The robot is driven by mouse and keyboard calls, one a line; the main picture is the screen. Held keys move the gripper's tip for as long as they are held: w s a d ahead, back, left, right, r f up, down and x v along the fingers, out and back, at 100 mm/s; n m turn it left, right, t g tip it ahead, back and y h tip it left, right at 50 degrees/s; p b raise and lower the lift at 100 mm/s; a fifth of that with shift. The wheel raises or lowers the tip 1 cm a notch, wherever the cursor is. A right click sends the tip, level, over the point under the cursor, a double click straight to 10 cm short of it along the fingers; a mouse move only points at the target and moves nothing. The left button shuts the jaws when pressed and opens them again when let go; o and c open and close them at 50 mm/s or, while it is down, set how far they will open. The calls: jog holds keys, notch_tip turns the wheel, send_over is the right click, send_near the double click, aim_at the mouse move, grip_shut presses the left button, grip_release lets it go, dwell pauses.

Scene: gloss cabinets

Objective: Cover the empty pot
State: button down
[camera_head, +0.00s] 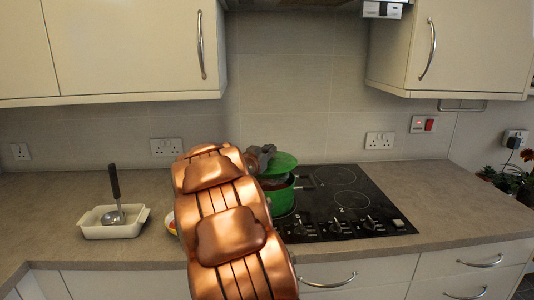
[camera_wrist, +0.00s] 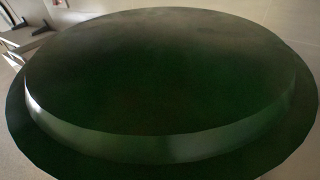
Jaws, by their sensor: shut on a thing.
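A green lid (camera_head: 283,161) is tilted above a green pot (camera_head: 283,199) on the left part of the black cooktop. My gripper (camera_head: 262,157) is shut on the lid, at its left side in the head view. A gap shows between the lid and the pot, so they look apart. The lid (camera_wrist: 160,80) fills most of the wrist view, dark green with a raised rim. My copper-coloured arm hides the pot's left side. The pot's inside is mostly hidden, and I cannot tell what it holds.
A white dish (camera_head: 112,224) with a ladle (camera_head: 116,190) stands on the left counter. A bowl (camera_head: 171,222) is partly hidden by my arm. The cooktop's (camera_head: 340,222) right part is clear, with knobs along its front. Cabinets (camera_head: 448,45) hang above; plants (camera_head: 507,180) stand far right.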

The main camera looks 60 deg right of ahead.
jog(key=shift+f+b, duration=1.65)
jog(key=shift+f, duration=0.75)
jog(key=shift+f, duration=0.35)
jog(key=c, duration=1)
grip_release()
jog(key=shift+f, duration=0.1)
jog(key=shift+a, duration=0.1)
jog(key=a, duration=0.4)
jog(key=s+a, duration=0.1)
jog(key=a, duration=0.6)
jog(key=shift+s+a, duration=0.35)
jog(key=shift+a, duration=0.05)
